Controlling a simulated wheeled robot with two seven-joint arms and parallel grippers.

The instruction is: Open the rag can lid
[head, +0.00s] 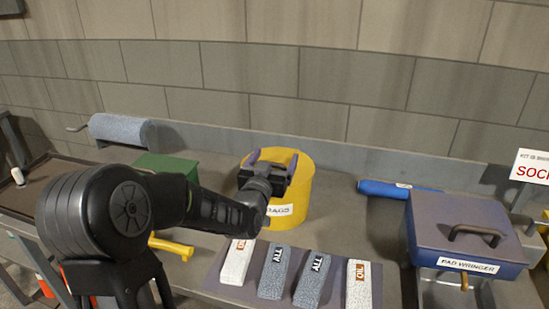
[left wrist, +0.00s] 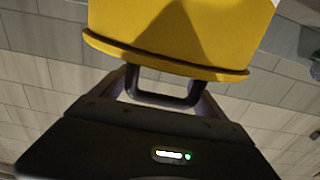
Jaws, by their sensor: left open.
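The yellow rag can (head: 297,192) stands on the bench near the middle of the head view, with a white label reading RAGS on its front. My left gripper (head: 271,160) is at its top, fingers apart, and covers much of it. In the left wrist view a yellow surface with a thick rim (left wrist: 165,58) fills the top. A dark loop handle (left wrist: 165,98) juts from the rim between the open fingers of my left gripper (left wrist: 165,92). I cannot tell whether the fingers touch it. The gripper hides how the lid sits. My right gripper is not in view.
Labelled cloth stacks (head: 274,270) lie in front of the can. A blue roll (head: 392,189) and the blue pad wringer box (head: 466,237) are at right. A green box (head: 168,168), a yellow-handled item (head: 170,246) and a paper roll (head: 122,130) are at left. The wall is behind.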

